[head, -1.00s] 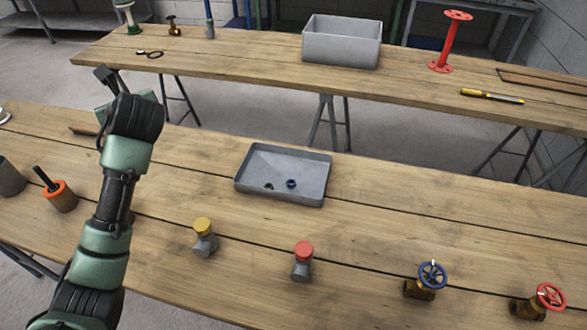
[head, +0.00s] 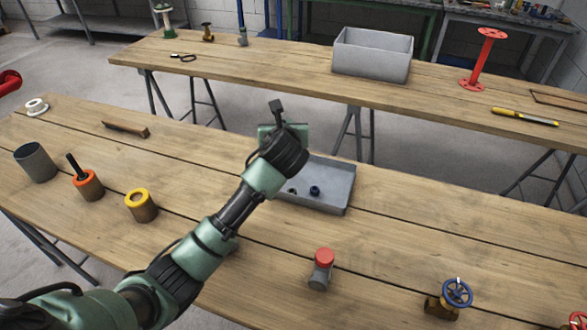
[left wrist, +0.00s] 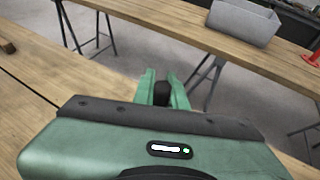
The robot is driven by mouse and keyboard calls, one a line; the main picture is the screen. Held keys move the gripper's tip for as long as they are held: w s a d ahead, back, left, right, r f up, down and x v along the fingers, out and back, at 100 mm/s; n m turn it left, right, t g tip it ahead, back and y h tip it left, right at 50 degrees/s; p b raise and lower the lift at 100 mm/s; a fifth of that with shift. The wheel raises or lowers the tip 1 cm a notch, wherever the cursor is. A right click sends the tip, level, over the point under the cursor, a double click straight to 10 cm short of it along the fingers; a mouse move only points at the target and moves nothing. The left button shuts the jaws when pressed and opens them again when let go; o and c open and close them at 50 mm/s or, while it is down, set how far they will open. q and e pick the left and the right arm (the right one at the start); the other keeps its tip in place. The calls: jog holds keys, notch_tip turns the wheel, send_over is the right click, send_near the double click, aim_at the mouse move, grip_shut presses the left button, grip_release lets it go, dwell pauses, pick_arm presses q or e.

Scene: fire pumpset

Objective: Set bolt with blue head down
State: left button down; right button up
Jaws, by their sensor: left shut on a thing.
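My left gripper (head: 279,128) is raised over the near table, in front of the grey tray's far left part. It is shut on a small dark object (head: 276,106), whose end sticks up above the fingers. In the left wrist view the same dark object (left wrist: 162,93) sits between the two green fingers. No blue head shows on it, so I cannot tell whether it is the bolt. My right gripper is not in view.
On the near table stand a grey cup (head: 36,163), an orange-topped cup (head: 88,186) with a black rod, a yellow-rimmed cup (head: 141,207), a red-topped fitting (head: 321,270) and a blue-wheeled valve (head: 449,299). The far table holds a grey bin (head: 372,58).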

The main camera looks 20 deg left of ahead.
pick_arm(q)
notch_tip(320, 180, down, 14)
jog(key=shift+r+b, duration=0.1)
jog(key=shift+b, duration=0.4)
jog(key=c, duration=1.4)
grip_release()
jog(key=shift+f, duration=0.2)
jog(key=shift+c, duration=0.2)
jog(key=shift+r, duration=0.2)
jog(key=v, duration=1.2)
jog(key=shift+p, duration=0.35)
jog(key=shift+f, duration=0.1)
